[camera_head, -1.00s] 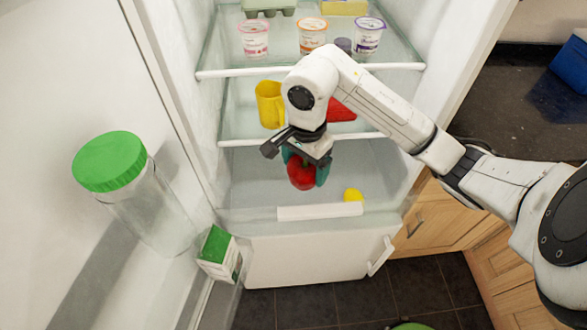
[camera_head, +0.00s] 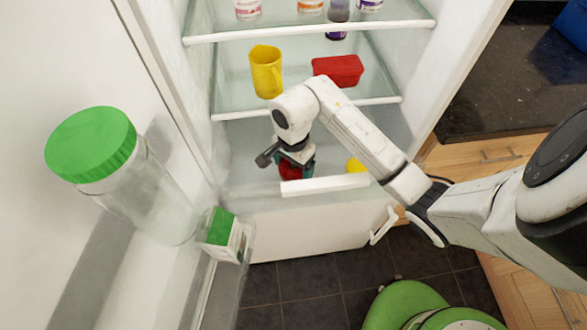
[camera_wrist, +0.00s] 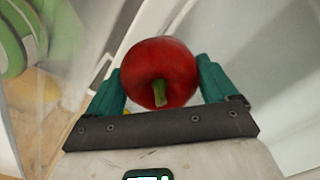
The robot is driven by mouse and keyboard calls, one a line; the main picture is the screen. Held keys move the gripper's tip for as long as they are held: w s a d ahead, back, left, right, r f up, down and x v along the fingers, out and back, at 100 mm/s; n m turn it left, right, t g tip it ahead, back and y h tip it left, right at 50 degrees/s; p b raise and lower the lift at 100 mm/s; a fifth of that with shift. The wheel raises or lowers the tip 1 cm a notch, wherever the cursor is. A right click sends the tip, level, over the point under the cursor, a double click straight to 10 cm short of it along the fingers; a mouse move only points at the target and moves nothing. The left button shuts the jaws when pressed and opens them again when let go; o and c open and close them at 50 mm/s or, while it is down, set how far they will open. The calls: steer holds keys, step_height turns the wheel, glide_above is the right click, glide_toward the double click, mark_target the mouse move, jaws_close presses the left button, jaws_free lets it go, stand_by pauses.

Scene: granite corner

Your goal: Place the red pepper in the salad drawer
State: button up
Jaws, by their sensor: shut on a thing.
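The red pepper (camera_wrist: 160,65) is held between the two teal fingers of my gripper (camera_wrist: 160,85) in the wrist view, its green stem facing the camera. In the head view my gripper (camera_head: 294,170) is low in the fridge, behind the white front of the salad drawer (camera_head: 325,185). The pepper (camera_head: 289,171) is partly hidden there by my gripper and the drawer front. It appears to be inside or just above the drawer; whether it touches the bottom I cannot tell. A yellow round item (camera_head: 355,166) lies in the drawer, to the right of the pepper.
A yellow jug (camera_head: 266,72) and a red container (camera_head: 338,70) stand on the glass shelf above. A green-lidded jar (camera_head: 92,145) and a green-and-white carton (camera_head: 224,235) are in the fridge door at left. The drawer has clear space around the yellow item.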

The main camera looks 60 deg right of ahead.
steer(key=shift+f, duration=1.6)
steer(key=shift+f, duration=0.1)
steer(key=o, duration=0.9)
step_height(320, 180, up, 12)
steer(key=shift+r, duration=0.15)
